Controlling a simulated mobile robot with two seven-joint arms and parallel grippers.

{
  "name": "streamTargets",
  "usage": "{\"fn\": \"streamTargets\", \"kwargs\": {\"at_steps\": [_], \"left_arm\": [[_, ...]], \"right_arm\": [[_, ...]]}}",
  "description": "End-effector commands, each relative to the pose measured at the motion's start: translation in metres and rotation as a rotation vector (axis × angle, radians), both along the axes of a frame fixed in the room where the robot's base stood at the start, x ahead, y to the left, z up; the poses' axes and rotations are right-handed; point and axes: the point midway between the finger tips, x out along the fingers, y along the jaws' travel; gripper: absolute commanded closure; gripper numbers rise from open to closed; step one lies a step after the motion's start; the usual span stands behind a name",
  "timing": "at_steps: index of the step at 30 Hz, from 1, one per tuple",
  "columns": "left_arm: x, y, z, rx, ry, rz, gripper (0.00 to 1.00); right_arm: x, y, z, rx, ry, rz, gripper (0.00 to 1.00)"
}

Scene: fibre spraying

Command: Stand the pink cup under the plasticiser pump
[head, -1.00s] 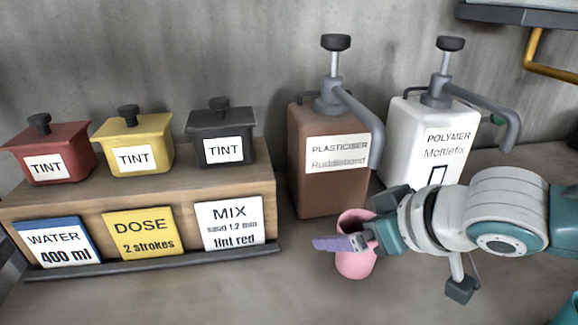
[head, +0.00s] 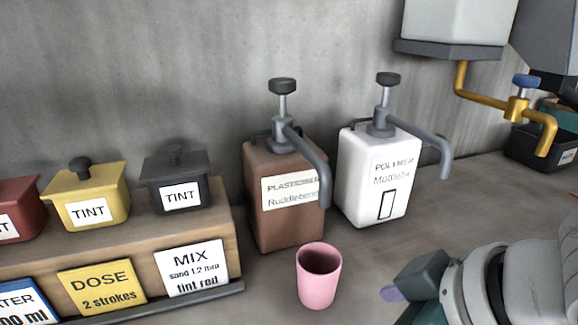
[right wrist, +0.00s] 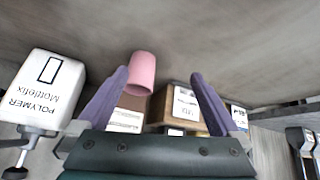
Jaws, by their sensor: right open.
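The pink cup (head: 319,282) stands upright and empty-looking on the counter in the head view, in front of the brown plasticiser container (head: 285,215). The grey spout of the plasticiser pump (head: 312,160) reaches down over the cup, its tip above the cup's mouth in the picture; the exact alignment in depth is hard to tell. My right gripper (head: 392,292) is at the lower right, apart from the cup. In the right wrist view its purple fingers (right wrist: 160,98) are spread and empty, with the cup (right wrist: 140,72) beyond them. My left gripper is not in view.
The white polymer container (head: 372,190) with its own pump stands right of the plasticiser. A wooden stand (head: 218,230) with tint pots and label cards is at the left. A yellow pipe with a tap (head: 515,108) hangs at the upper right.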

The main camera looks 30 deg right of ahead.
Motion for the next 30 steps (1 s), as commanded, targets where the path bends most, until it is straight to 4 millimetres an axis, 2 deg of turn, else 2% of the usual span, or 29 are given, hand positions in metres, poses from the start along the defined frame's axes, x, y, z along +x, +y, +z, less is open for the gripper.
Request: {"fn": "streamTargets", "kwargs": {"at_steps": [3,6,9,13,30], "left_arm": [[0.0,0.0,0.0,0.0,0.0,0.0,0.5],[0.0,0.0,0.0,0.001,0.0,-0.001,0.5],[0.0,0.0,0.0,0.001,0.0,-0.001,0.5],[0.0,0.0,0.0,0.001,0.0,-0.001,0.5],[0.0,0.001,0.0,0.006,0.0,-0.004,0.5]], "right_arm": [[-0.033,0.015,-0.001,-0.004,0.128,-0.009,0.0],[-0.055,0.023,-0.001,-0.004,0.217,0.001,0.0],[-0.069,0.027,0.0,-0.003,0.27,0.01,0.0],[-0.074,0.028,0.0,-0.004,0.291,0.017,0.0],[-0.073,0.028,0.0,-0.004,0.289,0.017,0.0]]}}
